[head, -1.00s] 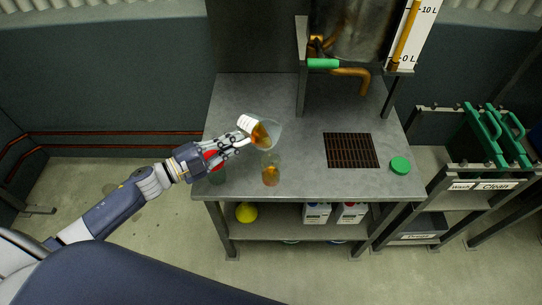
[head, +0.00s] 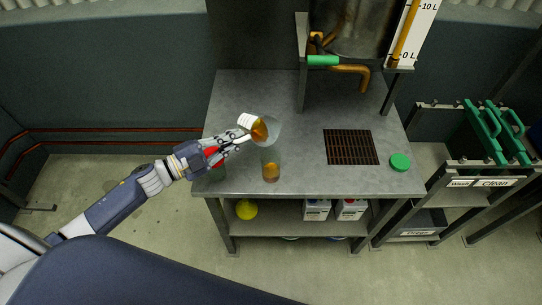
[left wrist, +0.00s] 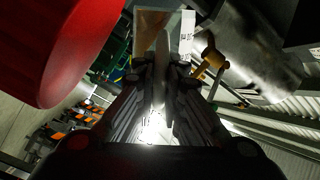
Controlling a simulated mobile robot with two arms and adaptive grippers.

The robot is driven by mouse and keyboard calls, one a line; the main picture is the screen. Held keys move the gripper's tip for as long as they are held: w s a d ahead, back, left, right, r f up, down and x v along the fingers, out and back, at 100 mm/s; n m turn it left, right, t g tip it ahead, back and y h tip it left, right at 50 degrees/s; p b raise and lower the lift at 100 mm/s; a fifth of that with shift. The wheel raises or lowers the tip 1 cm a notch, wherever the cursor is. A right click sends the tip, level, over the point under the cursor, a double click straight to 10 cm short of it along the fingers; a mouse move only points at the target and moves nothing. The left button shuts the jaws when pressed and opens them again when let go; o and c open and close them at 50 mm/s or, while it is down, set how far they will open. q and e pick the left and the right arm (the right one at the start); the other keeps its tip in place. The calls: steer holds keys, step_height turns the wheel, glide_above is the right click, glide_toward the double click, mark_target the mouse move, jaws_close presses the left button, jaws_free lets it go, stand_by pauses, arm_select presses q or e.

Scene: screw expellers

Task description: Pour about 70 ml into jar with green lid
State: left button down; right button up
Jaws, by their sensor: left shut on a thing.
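My left gripper (head: 240,138) is shut on a clear beaker (head: 272,131) with a white label and amber liquid inside. The beaker is tilted, its mouth towards the right, above a clear open jar (head: 271,157). The jar stands upright near the table's front edge with amber liquid in its bottom. No clear stream shows between them. A green lid (head: 400,162) lies loose at the right of the table. In the left wrist view part of the beaker (left wrist: 152,22) shows beyond the fingers. My right gripper is out of view.
A red-lidded jar (head: 213,156) stands behind and below my left gripper; its red lid (left wrist: 75,45) looms in the left wrist view. A tank with a green-handled tap (head: 323,62) stands at the back. A dark grate (head: 351,147) is right of the jar.

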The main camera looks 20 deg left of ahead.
mark_target(239, 127)
arm_select(q)
steer(key=shift+f, duration=0.1)
steer(key=shift+r+n+p, duration=0.3)
steer(key=shift+n+p, duration=0.65)
steer(key=shift+n, duration=0.05)
steer(key=shift+f+n, duration=0.15)
steer(key=shift+n, duration=0.15)
steer(key=shift+w+f+n, duration=0.15)
steer(key=shift+f+n, duration=0.25)
steer(key=shift+n, duration=0.2)
steer(key=shift+w+a+r+n+p, duration=0.3)
steer(key=shift+a+r+n+p, duration=0.1)
steer(key=shift+n, duration=0.1)
steer(key=shift+w+a+r+n+g, duration=0.3)
steer(key=shift+w+a+n, duration=0.15)
steer(key=shift+n, duration=0.45)
steer(key=n, duration=0.1)
steer(key=a+f+n, duration=0.1)
steer(key=shift+w+a+f+n+h+b, duration=0.1)
steer(key=shift+w+f+n+h+b, duration=0.2)
steer(key=shift+w+h+b, duration=0.1)
steer(key=shift+w+a+f+n+b, duration=0.15)
steer(key=shift+a+f+n+b, duration=0.15)
steer(key=shift+n, duration=0.6)
